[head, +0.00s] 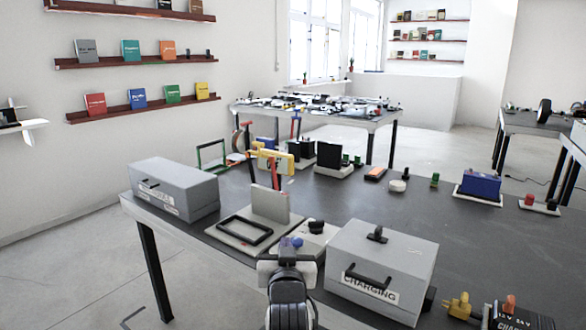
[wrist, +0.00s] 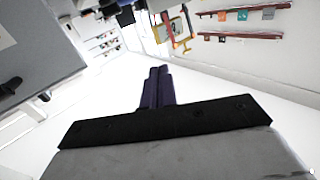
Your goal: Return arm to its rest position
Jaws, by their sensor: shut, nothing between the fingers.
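My gripper (wrist: 158,74) shows in the wrist view as two dark purple fingers pressed together, with nothing between them. Its wide black and grey body fills the bottom of that view. In the head view my arm rises from the bottom centre, at the near edge of the dark workbench (head: 345,205). The fingertips are hard to make out there. The arm stands just left of a grey box labelled CHARGING (head: 380,265), with a black handle.
A long grey box (head: 173,190) stands at the bench's left end. A white base with a black frame and upright panel (head: 270,205) lies behind my arm. A blue battery-like block (head: 480,184) stands at right. Yellow and black connectors (head: 460,306) lie at the near right. Floor shows at left.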

